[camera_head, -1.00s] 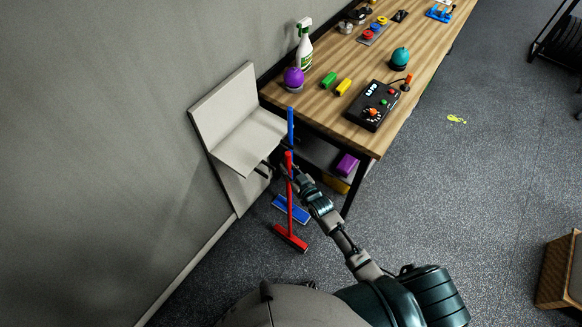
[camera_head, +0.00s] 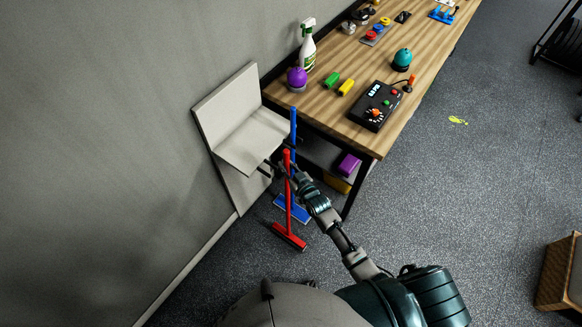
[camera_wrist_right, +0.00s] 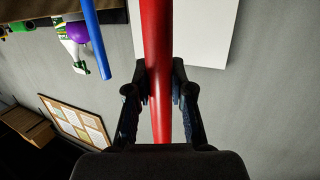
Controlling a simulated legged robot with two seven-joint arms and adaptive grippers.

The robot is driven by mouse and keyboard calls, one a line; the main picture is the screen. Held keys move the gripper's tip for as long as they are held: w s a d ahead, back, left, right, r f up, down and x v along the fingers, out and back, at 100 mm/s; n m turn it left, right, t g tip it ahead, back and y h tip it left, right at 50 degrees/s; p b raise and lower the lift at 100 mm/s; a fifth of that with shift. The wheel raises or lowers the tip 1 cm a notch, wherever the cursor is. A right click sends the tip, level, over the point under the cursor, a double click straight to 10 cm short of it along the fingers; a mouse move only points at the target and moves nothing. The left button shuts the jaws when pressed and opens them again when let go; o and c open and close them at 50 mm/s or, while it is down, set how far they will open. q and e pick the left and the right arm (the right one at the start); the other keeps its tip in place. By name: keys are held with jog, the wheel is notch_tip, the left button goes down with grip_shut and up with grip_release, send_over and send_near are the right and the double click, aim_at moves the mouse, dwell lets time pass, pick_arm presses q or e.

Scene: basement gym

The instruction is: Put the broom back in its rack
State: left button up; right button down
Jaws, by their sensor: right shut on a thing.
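A red broom (camera_head: 287,200) stands nearly upright, its red head (camera_head: 288,237) at or close to the floor. My right gripper (camera_head: 290,172) is shut on its handle. In the right wrist view, the fingers (camera_wrist_right: 158,88) sit on both sides of the red handle (camera_wrist_right: 157,35). The rack (camera_head: 250,140) is a pale grey panel on the wall with a sloped cover and dark prongs below, just left of the handle top. The red handle appears beside the prongs; I cannot tell whether it touches them. My left gripper is not in view.
A blue broom (camera_head: 293,125) stands just behind the red one, its head (camera_head: 291,208) on the floor. A wooden table (camera_head: 340,118) with several toys and a spray bottle (camera_head: 307,48) stands right of the rack.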

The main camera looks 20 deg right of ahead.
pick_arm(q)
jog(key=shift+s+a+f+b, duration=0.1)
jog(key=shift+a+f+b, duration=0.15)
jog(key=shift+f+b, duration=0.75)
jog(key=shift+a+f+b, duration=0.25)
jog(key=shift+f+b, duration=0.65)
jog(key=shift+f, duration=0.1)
pick_arm(e)
jog(key=w+a, duration=0.7)
jog(key=w, duration=0.1)
jog(key=shift+w+r, duration=0.15)
jog(key=shift+w, duration=0.25)
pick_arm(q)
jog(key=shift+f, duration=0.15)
pick_arm(e)
jog(key=shift+d+f, duration=0.1)
jog(key=shift+f, duration=0.15)
jog(key=shift+f+b, duration=0.5)
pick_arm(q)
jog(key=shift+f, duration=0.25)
pick_arm(e)
jog(key=c, duration=0.9)
grip_release()
jog(key=shift+c, duration=0.2)
